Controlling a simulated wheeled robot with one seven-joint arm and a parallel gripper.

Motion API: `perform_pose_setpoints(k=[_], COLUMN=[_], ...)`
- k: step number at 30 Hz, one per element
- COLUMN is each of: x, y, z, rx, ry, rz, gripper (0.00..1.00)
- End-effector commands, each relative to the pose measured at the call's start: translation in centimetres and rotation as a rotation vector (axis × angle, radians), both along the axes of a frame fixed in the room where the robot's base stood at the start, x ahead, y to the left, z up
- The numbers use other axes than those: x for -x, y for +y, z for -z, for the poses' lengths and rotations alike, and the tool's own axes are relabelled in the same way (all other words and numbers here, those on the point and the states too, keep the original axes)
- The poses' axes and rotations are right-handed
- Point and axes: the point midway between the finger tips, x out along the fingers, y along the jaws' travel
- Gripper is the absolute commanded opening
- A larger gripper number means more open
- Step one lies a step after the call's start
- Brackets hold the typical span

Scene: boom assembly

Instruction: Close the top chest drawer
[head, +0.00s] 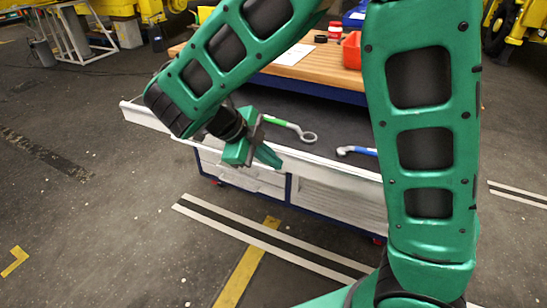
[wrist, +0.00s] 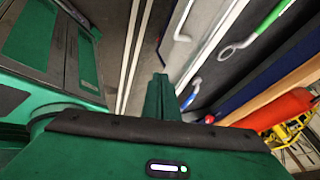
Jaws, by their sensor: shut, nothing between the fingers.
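The top chest drawer (head: 333,165) is pulled out from under the wooden worktop. It has a pale front and a dark interior. A wrench with a green handle (head: 280,123) and a wrench with a blue handle (head: 357,151) lie in it. My gripper (head: 271,158) is shut and empty, at the drawer's front edge left of its middle. I cannot tell whether it touches the front. In the wrist view the shut fingers (wrist: 160,96) point toward the pale drawer front (wrist: 205,35), and part of a white handle (wrist: 182,22) shows. My arm hides part of the drawer's right side.
The wooden worktop (head: 318,72) carries a red bin (head: 352,50), a paper sheet (head: 294,54) and a red-capped jar (head: 334,32). Lower drawers (head: 246,178) look shut. The floor in front, with white and yellow stripes, is clear.

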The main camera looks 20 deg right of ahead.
Motion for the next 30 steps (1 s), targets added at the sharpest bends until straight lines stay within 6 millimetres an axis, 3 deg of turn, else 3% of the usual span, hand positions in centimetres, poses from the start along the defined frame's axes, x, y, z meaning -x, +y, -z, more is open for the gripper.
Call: perform_pose_setpoints(k=[12,19,30], x=[-0.5,-2.8,-3.5], y=[-4.8,-6.7,-7.2], z=[6.2,5.9,5.9], rx=[0.001,-0.001,0.000], ry=[0.004,0.001,0.002], rz=[0.002,0.002,-0.001], gripper=[0.00,0.00,0.00])
